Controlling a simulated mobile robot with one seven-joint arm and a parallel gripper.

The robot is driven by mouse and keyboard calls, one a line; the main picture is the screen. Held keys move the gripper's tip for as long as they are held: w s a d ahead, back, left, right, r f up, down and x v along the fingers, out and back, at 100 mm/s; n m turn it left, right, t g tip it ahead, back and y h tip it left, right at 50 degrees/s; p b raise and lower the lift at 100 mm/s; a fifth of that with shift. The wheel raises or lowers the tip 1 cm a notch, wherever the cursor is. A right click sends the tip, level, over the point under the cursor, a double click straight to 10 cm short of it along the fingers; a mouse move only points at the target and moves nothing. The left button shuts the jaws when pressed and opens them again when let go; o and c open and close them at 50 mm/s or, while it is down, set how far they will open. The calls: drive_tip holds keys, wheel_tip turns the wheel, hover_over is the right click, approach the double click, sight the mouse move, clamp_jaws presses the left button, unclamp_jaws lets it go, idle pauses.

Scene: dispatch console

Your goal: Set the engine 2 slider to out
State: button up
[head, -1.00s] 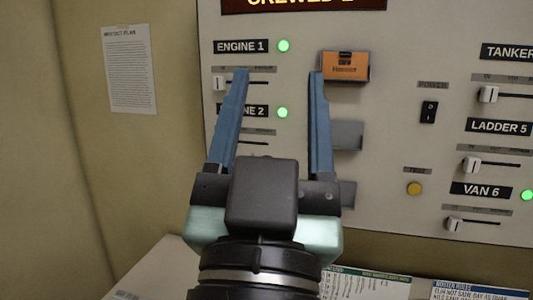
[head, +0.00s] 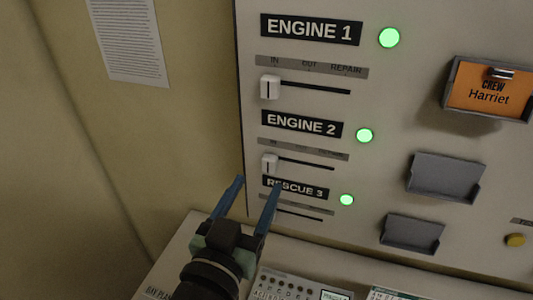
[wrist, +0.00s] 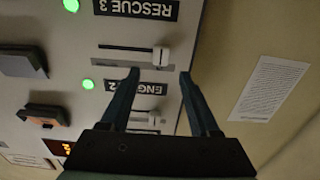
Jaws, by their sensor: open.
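The engine 2 slider is a white knob (head: 270,163) at the left end of its dark slot, under the "ENGINE 2" label (head: 300,125). The strip above engine 1's slot reads IN, OUT, REPAIR from left to right, so the engine 2 knob sits at the IN end. My gripper (head: 257,186) is open and empty, its blue fingers just below the knob in the head view. In the upside-down wrist view, the engine 2 knob (wrist: 160,56) shows just beyond the fingertips, roughly between them. I cannot tell the gap to the panel.
The engine 1 slider (head: 270,88) is above, also at its left end. The "RESCUE 3" label (head: 294,188) and its slot lie close below, partly hidden by a finger. An orange crew card (head: 488,92) and grey holders (head: 445,177) stick out at right. A desk lies beneath.

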sight(268, 164)
drive_tip(key=p+x, duration=0.2)
drive_tip(key=x, duration=0.4)
drive_tip(key=shift+w, duration=0.2)
clamp_jaws()
idle(1.2)
